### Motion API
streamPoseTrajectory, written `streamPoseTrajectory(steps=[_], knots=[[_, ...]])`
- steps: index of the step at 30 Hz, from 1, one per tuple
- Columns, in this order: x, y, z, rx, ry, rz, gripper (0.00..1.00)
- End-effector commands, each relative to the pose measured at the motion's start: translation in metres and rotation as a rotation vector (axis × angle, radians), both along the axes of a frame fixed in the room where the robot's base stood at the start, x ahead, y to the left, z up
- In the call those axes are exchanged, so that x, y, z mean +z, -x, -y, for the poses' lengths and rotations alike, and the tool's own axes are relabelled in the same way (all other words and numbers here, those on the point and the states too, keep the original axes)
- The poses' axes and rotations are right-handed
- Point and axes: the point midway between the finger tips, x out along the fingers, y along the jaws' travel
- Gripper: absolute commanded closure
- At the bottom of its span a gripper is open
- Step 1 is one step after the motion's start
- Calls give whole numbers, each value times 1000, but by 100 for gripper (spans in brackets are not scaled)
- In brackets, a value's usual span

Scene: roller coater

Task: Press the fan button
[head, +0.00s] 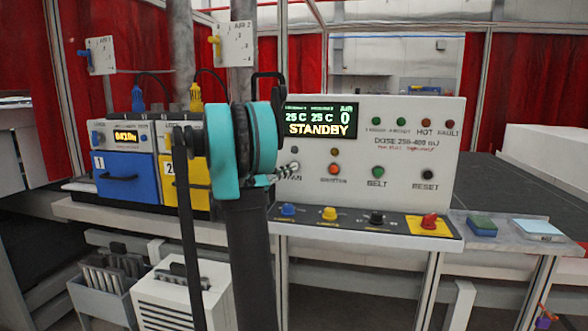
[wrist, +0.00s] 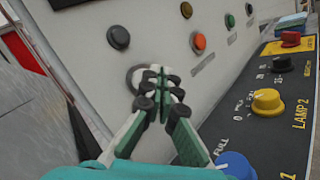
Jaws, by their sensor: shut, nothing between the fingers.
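The fan button (wrist: 133,78) is on the lower left of the sloped grey control panel (head: 407,121). In the wrist view its silver ring shows just behind my fingertips, which cover most of its face. In the head view my gripper (head: 292,170) hides the button, and only part of the FAN label beneath it shows. My gripper is shut and empty, with its tips (wrist: 155,78) pointed at the button. I cannot tell whether the tips touch it.
An orange ignition button (head: 333,169), green belt button (head: 378,171) and black reset button (head: 428,174) run to the right. Blue, yellow (head: 329,213) and black knobs and a red button (head: 430,221) stand on the ledge below. The display (head: 317,121) reads STANDBY.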

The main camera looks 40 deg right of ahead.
Motion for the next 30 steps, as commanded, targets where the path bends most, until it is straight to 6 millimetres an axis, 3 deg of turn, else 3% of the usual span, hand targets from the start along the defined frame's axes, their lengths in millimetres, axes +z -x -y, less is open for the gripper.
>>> streamPoseTrajectory(steps=[30], knots=[[0,-6,7,0,0,0,100]])
